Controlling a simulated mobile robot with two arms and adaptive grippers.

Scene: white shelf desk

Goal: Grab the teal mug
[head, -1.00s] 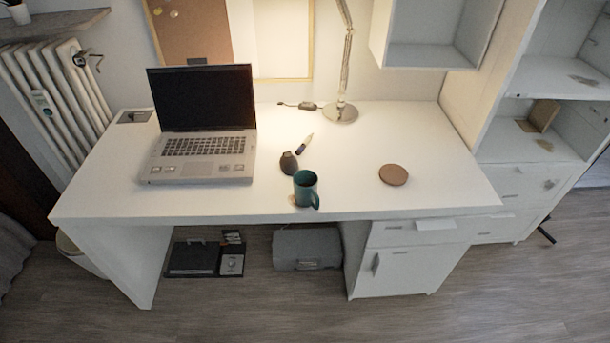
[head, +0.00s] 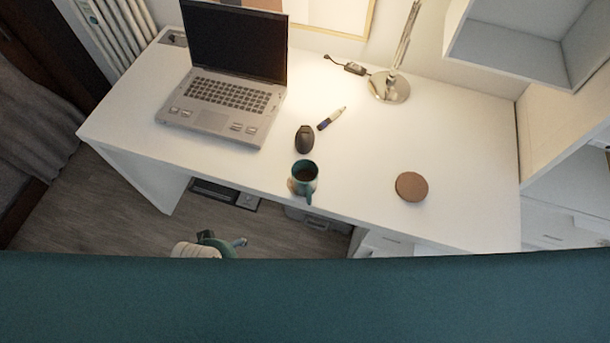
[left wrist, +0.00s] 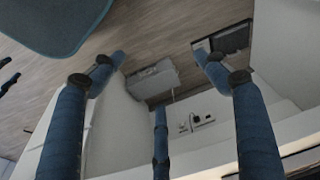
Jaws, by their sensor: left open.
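The teal mug (head: 308,184) stands upright near the front edge of the white desk (head: 455,215) in the head view, its handle toward the front. It is not clearly visible in the left wrist view. My left gripper (left wrist: 158,75) is open and empty, its blue fingers spread in front of the underside area of the desk. In the head view only part of my left arm shows, low and in front of the desk, apart from the mug. My right gripper is in neither current view.
A laptop (head: 226,104) stands open to the left. A brown coaster (head: 411,187) lies to the right, and a lamp base (head: 389,88) stands behind.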

